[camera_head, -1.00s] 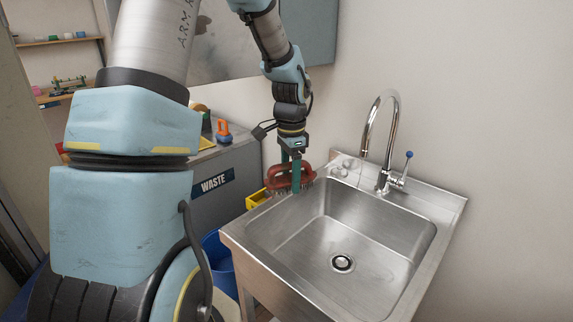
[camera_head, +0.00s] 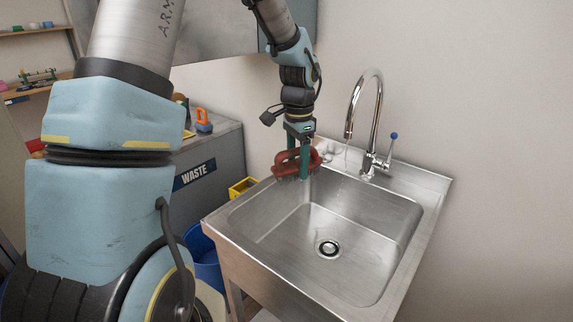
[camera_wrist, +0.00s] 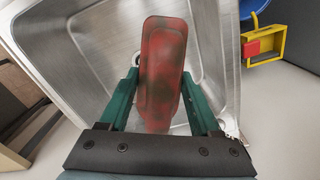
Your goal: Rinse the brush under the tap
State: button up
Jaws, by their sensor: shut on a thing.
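My gripper (camera_head: 304,160) is shut on the red brush (camera_head: 284,165), its green fingers on either side of the handle. The brush hangs bristles down over the back left corner of the steel sink (camera_head: 240,215). In the wrist view the brush (camera_wrist: 163,65) has dark smudges on its red back, and the sink lies beneath it. The chrome tap (camera_head: 378,100) with a blue-knobbed lever (camera_head: 394,136) stands at the back of the sink. A thin, faint stream of water seems to fall from its spout, to the right of the brush and apart from it.
A grey cabinet marked WASTE (camera_head: 215,165) stands left of the sink, with an orange item (camera_head: 204,122) on top. A yellow holder (camera_head: 243,187) and a blue bin (camera_head: 205,262) are beside the sink's left edge. The basin is empty around its drain (camera_head: 328,248).

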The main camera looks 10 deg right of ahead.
aim_at(311, 164)
jog(key=d, duration=0.2)
jog(key=s+d+b, duration=0.1)
jog(key=shift+d+f, duration=0.15)
jog(key=shift+f, duration=0.25)
jog(key=shift+s+d+f, duration=0.1)
jog(key=shift+s+d, duration=0.05)
jog(key=shift+d, duration=0.55)
jog(key=shift+s+d+f, duration=0.15)
jog(key=shift+d, duration=0.6)
jog(key=shift+s+d+f, duration=0.1)
jog(key=shift+s+d, duration=0.05)
jog(key=shift+d, duration=0.55)
jog(key=shift+s, duration=0.15)
jog(key=shift+s+a, duration=0.2)
jog(key=shift+s, duration=0.25)
jog(key=shift+w, duration=0.15)
jog(key=shift+w+d, duration=0.15)
jog(key=shift+w, duration=0.3)
jog(key=shift+s, duration=0.6)
